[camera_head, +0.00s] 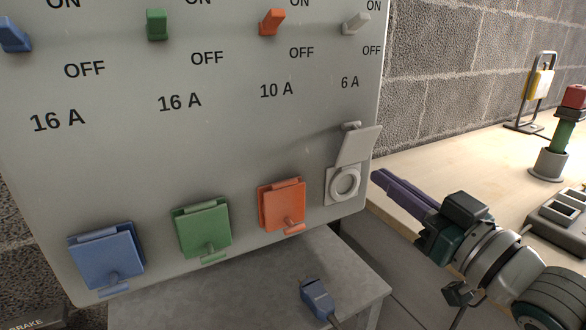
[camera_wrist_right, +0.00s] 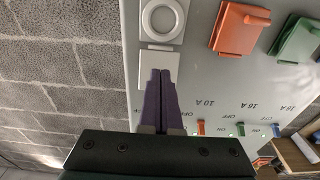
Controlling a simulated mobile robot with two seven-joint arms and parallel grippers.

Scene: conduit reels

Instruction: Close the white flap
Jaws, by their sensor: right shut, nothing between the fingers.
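The white flap (camera_head: 358,146) is raised above its round white socket (camera_head: 345,183) at the lower right of the grey panel (camera_head: 230,130) in the head view. The socket face is uncovered. My right gripper (camera_head: 378,178) is shut and empty, with its purple fingers just right of the socket in the head view. In the right wrist view, the fingertips (camera_wrist_right: 160,72) overlap the white flap (camera_wrist_right: 158,59), beside the socket ring (camera_wrist_right: 162,18). I cannot tell whether they touch it. My left gripper is not in view.
Blue (camera_head: 106,256), green (camera_head: 203,229) and orange (camera_head: 282,205) flaps cover the other sockets. Coloured switches line the panel above. A blue plug (camera_head: 317,298) lies on a grey surface below. A wooden bench (camera_head: 450,150) holding a signal lamp (camera_head: 567,118) stands at the right.

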